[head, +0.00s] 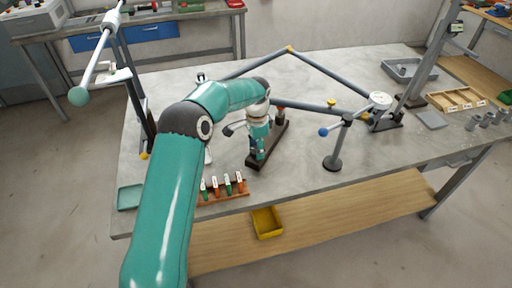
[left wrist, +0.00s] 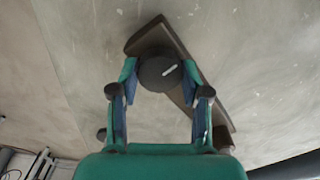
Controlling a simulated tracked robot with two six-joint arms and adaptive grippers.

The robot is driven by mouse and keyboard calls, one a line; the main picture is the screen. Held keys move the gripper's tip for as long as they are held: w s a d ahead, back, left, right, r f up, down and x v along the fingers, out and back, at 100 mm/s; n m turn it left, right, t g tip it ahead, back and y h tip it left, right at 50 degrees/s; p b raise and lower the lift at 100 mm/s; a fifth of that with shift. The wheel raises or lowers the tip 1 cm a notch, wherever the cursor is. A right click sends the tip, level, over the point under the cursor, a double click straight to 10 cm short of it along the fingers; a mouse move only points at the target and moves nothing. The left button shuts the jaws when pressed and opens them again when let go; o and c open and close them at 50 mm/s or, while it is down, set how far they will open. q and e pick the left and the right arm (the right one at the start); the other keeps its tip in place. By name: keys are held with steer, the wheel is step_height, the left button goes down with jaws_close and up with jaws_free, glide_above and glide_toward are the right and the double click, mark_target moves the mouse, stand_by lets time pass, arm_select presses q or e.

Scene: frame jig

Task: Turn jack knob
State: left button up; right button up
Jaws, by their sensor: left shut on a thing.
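The jack has a long dark base (head: 280,134) lying on the grey table, and its knob is hidden behind my left gripper (head: 258,150) in the head view. In the left wrist view the knob (left wrist: 158,73) is round and black, with a white pointer mark on top slanting up to the right. It sits over the dark base (left wrist: 214,108). My left gripper (left wrist: 158,80) points down at the table, with one finger on each side of the knob, shut on it. My right gripper is in neither view.
Grey frame tubes (head: 325,72) form a corner behind the jack. A stand with a blue-ball lever (head: 334,158) is to the right. A rack of green and orange pieces (head: 222,194) lies near the front edge. A gauge (head: 379,100) stands farther right.

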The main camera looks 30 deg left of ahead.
arm_select(q)
steer(key=shift+w+r, duration=0.15)
steer(key=shift+r, duration=0.05)
steer(key=o, duration=1)
steer(key=shift+c, duration=0.2)
steer(key=shift+o, duration=0.9)
steer(key=shift+f, duration=0.15)
step_height(320, 180, up, 12)
